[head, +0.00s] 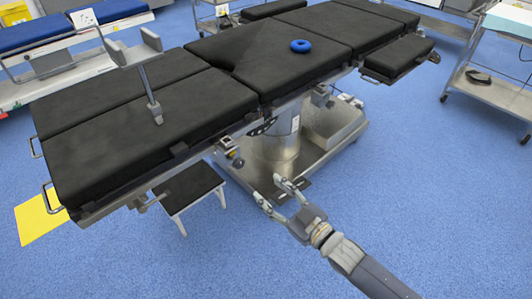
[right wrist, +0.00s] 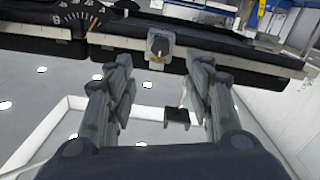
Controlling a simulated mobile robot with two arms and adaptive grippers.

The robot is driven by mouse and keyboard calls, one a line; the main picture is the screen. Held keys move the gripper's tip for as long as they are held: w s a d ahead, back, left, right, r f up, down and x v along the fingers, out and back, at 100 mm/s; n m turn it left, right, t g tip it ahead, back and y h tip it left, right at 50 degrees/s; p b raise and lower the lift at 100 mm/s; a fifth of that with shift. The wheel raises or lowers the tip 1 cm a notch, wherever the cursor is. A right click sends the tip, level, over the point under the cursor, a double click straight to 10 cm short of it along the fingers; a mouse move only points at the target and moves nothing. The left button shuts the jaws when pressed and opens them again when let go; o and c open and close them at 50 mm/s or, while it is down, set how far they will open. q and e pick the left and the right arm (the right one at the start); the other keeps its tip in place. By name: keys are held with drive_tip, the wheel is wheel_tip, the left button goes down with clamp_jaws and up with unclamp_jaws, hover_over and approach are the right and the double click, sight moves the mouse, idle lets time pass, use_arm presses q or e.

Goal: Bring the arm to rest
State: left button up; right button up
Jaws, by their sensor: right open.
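My right gripper (head: 275,191) is open and empty in the head view, in front of the operating table's near side and lower than its top in the picture. In the right wrist view its two fingers (right wrist: 162,88) stand apart, with nothing between them that they touch. The operating table (head: 100,140) has black padded sections on a steel column and base. My left gripper is not in the head view.
A small black-topped step stool (head: 190,187) stands under the table. A yellow sheet (head: 38,218) lies on the floor at the left. A grey trolley (head: 495,88) stands at the right. The blue floor (head: 440,200) in front is clear.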

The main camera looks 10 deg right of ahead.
drive_tip(key=s+d+f+m+g+h, duration=0.1)
drive_tip(key=d+f+m+g+h, duration=0.2)
drive_tip(key=f, duration=0.8)
drive_tip(key=s+d+f+m+g+h, duration=0.2)
drive_tip(key=s+d+f+g+h, duration=0.15)
drive_tip(key=s+f, duration=0.45)
drive_tip(key=s+d+f+m+g+h, duration=0.25)
drive_tip(key=s+d+f, duration=0.3)
drive_tip(key=f, duration=0.55)
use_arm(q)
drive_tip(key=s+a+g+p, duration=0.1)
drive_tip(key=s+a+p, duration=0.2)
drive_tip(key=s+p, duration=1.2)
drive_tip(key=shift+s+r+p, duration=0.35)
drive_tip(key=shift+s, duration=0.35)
use_arm(e)
drive_tip(key=s+d+f+g, duration=0.2)
drive_tip(key=s, duration=1.2)
drive_tip(key=s+d+f+g+h, duration=0.1)
drive_tip(key=s+d+f+g, duration=0.1)
drive_tip(key=s, duration=1.2)
drive_tip(key=shift+s+f+g+h, duration=0.3)
drive_tip(key=shift+s+f, duration=0.1)
drive_tip(key=shift+f, duration=0.05)
